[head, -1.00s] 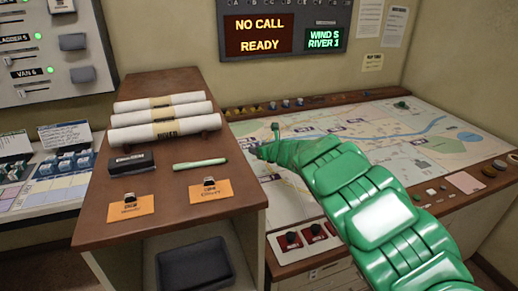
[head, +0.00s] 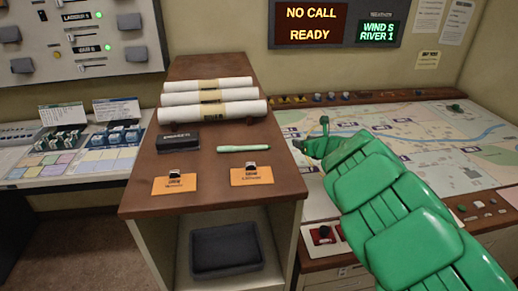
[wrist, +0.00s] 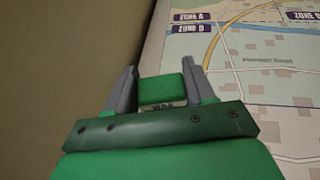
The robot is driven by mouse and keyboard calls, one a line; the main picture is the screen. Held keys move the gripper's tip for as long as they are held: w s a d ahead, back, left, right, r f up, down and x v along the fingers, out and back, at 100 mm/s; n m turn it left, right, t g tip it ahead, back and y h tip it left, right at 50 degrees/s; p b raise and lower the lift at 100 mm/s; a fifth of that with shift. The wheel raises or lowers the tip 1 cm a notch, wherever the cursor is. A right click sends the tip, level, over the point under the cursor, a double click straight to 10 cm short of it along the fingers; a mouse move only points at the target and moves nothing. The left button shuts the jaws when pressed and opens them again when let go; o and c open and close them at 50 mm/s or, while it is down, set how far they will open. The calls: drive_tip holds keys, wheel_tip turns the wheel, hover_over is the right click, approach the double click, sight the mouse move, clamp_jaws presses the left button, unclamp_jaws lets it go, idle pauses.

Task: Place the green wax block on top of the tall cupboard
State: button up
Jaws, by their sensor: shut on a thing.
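The green wax block (wrist: 162,89) sits between the two grey fingers of my gripper (wrist: 160,78) in the wrist view. My gripper (head: 318,142) is shut on it. In the head view the gripper is small and mostly hidden by my green arm, and I cannot make out the block clearly there. The tall cupboard (head: 284,178) has a brown wooden top and stands left of my gripper. In the head view my gripper appears over the map desk, just right of the cupboard top.
On the cupboard top lie white rolled maps (head: 208,100), a black box (head: 178,142), a green marker (head: 243,149) and two orange tags (head: 174,185). The front and right edge of the top are bare. A dark tray (head: 226,250) sits on the shelf below. The map desk (head: 440,150) lies right.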

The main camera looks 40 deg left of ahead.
wheel_tip(320, 180, up, 30)
drive_tip(key=n+g+y, duration=0.1)
drive_tip(key=n+g, duration=0.1)
hover_over(245, 141)
wheel_tip(245, 141, down, 3)
drive_tip(key=shift+f, duration=4.9)
drive_tip(key=shift+f, duration=0.15)
drive_tip(key=o, duration=1)
